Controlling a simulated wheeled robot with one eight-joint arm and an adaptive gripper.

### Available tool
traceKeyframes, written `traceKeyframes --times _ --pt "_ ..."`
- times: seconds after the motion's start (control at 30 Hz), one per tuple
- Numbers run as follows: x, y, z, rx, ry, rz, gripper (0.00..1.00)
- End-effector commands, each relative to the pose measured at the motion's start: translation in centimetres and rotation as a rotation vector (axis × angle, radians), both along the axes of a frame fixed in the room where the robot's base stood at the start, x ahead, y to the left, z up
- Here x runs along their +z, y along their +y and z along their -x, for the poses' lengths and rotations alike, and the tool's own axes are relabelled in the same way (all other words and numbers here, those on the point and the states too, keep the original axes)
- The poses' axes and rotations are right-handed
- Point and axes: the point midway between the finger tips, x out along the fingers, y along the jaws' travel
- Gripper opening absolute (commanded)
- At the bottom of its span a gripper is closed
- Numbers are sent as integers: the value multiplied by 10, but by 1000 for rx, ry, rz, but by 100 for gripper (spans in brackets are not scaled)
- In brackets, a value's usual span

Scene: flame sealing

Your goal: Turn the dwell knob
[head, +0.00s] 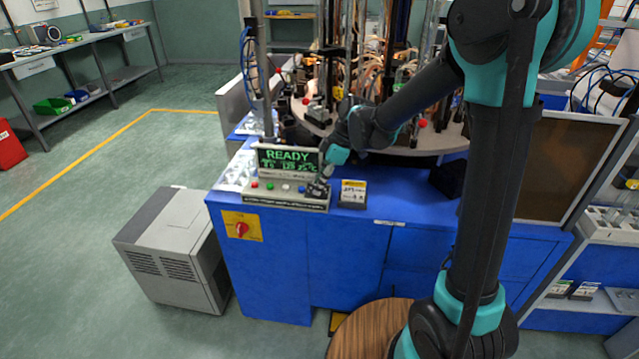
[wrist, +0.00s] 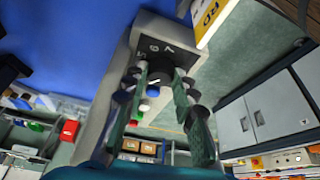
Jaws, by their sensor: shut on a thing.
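The dwell knob (wrist: 160,73) is a dark round knob with a white mark in the wrist view. It sits on a dark plate (wrist: 153,47) with white figures. My gripper (wrist: 157,80) has one green-padded finger on each side of the knob and is shut on it. In the head view, my gripper (head: 319,187) is down at the right end of the control panel (head: 262,201) and hides the knob there. The green-lit display (head: 287,160) above the panel reads READY, with a second line too small to read surely.
Coloured buttons (head: 270,186) line the panel left of my gripper. The blue cabinet (head: 340,255) carries a red switch (head: 242,229). Behind is a round machine table (head: 430,138) with tubing. A grey unit (head: 172,250) stands on the floor.

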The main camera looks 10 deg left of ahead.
Motion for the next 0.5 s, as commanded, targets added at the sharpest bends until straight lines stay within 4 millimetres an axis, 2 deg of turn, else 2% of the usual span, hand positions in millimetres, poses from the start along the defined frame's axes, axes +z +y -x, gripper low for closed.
traceKeyframes --times 0.07,0.1,0.23,0.5 --pt "0 -1 0 -1 0 2 0" --pt "0 -1 0 -1 0 2 31" --pt "0 -1 0 -1 -1 2 47" --pt "0 0 -1 -2 -2 0 47"
